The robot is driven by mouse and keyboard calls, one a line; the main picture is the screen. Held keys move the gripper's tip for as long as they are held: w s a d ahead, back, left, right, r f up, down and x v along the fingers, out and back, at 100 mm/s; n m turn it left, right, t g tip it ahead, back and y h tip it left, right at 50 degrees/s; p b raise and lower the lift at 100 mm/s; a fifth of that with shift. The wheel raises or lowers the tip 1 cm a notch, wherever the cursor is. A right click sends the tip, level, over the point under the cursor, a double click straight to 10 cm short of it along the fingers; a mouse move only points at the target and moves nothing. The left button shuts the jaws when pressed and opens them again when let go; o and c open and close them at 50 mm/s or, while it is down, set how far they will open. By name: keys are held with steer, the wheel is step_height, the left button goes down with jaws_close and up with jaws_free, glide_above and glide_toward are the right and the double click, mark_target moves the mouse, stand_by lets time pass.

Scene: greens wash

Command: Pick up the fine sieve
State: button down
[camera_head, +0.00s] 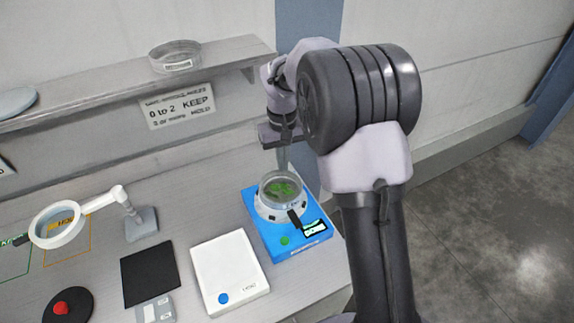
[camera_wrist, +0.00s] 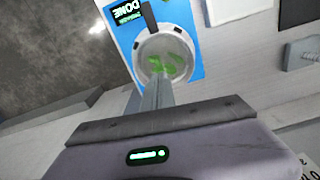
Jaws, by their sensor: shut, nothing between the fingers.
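A round sieve-like vessel with a clear rim and green leaves inside (camera_head: 281,187) sits on a blue device (camera_head: 258,222); it also shows in the wrist view (camera_wrist: 164,57). A second round, shallow, clear-walled vessel with a small label (camera_head: 175,55) stands on the wall shelf. I cannot read which one is the fine sieve. My gripper (camera_head: 283,168) points down above the back of the leafy vessel, shut and empty. In the wrist view its closed fingers (camera_wrist: 156,84) overlap the vessel's near rim; I cannot tell whether they touch.
A white flat device with a blue button (camera_head: 232,268) is left of the blue one. A ring magnifier (camera_head: 60,224), a black pad (camera_head: 150,272) and a red button on a black disc (camera_head: 64,306) are further left. The shelf (camera_head: 110,85) overhangs the bench's back.

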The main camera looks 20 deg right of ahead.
mark_target(286, 197)
steer(key=f, duration=0.3)
steer(key=f+b, duration=0.1)
steer(key=f, duration=0.2)
steer(key=f+b, duration=0.1)
steer(key=f, duration=0.2)
steer(key=shift+s+a, duration=0.1)
steer(key=shift+a, duration=0.25)
steer(key=shift+s+f+b, duration=0.25)
steer(key=shift+f+b, duration=0.2)
steer(key=shift+f, duration=0.1)
steer(key=s, duration=0.3)
steer(key=shift+s+d+r+b, duration=0.15)
steer(key=shift+r+b, duration=0.1)
steer(key=shift+b, duration=0.05)
steer(key=shift+s, duration=0.2)
